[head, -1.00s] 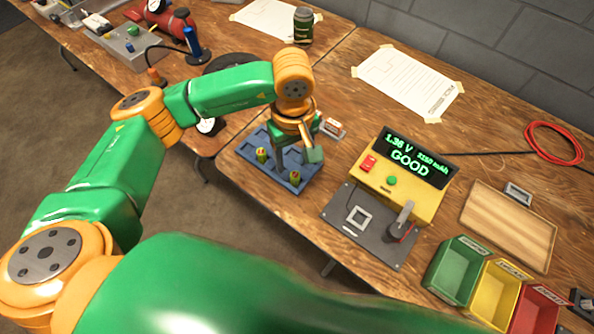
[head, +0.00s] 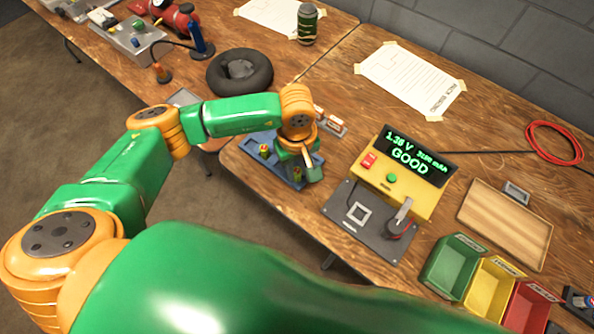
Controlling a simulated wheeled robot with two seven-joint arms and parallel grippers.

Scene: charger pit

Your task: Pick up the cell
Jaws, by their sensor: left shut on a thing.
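The blue tray (head: 290,179) lies at the near left edge of the table and holds small upright cells. A second cell (head: 297,174) shows partly beside my left gripper (head: 309,176). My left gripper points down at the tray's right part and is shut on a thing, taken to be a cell. Its fingers largely hide what they hold. My right gripper is not in view.
A yellow tester (head: 402,190) with a lit display reading GOOD stands right of the tray, with a grey plate and lever in front. Green (head: 452,264), yellow (head: 482,282) and red (head: 527,308) bins and a wooden tray (head: 505,222) are at the right.

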